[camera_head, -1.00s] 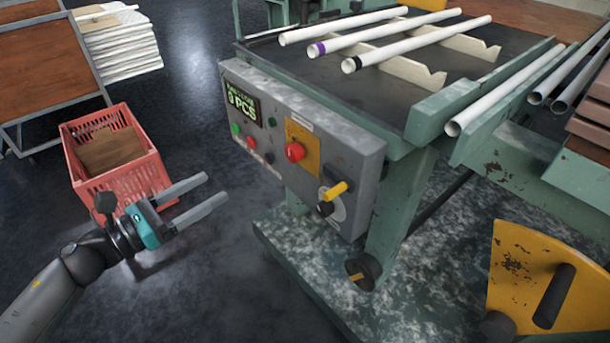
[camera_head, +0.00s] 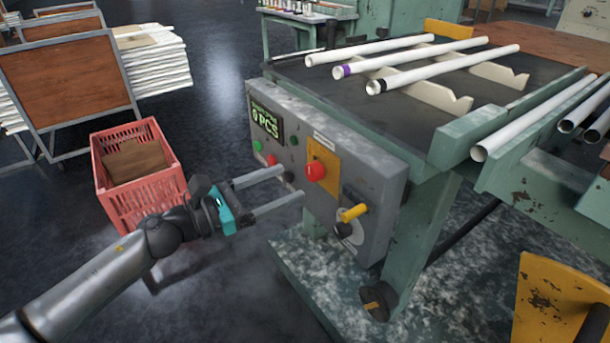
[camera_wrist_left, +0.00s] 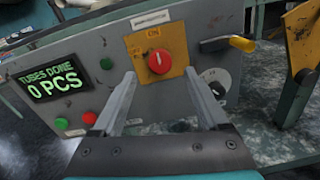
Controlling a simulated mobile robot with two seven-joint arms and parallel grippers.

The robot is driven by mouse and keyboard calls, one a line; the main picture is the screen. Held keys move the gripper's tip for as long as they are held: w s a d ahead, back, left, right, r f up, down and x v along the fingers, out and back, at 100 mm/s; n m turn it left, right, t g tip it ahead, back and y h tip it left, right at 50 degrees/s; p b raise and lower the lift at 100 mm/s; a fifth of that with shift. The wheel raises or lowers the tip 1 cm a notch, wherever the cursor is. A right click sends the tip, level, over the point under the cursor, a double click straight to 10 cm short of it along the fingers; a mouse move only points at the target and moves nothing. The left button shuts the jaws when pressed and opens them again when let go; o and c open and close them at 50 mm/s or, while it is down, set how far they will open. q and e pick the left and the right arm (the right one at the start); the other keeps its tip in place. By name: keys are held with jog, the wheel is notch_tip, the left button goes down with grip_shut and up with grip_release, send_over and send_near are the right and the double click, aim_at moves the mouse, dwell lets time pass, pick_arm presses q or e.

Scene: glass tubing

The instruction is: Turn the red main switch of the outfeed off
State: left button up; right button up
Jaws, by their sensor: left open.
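The red main switch (camera_head: 315,171) is a round knob on a yellow plate (camera_head: 324,157) on the grey control panel (camera_head: 372,190). In the left wrist view the red knob (camera_wrist_left: 159,61) shows a white mark, with "ON" above it on the plate. My left gripper (camera_head: 291,184) is open and empty, its two fingers pointing at the panel just left of the switch in the head view. In the left wrist view the fingers (camera_wrist_left: 162,82) lie below and on either side of the knob, apparently short of it. My right gripper is not in view.
A yellow-handled lever (camera_head: 354,212) sticks out right of the switch. Green and red buttons (camera_head: 272,160) and a display (camera_head: 265,120) reading "0 PCS" lie to its left. A red crate (camera_head: 178,187) stands behind my left arm. Glass tubes (camera_head: 400,45) rest on the machine.

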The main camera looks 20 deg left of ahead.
aim_at(309, 173)
pick_arm(q)
jog(key=shift+x, duration=2.8)
grip_shut()
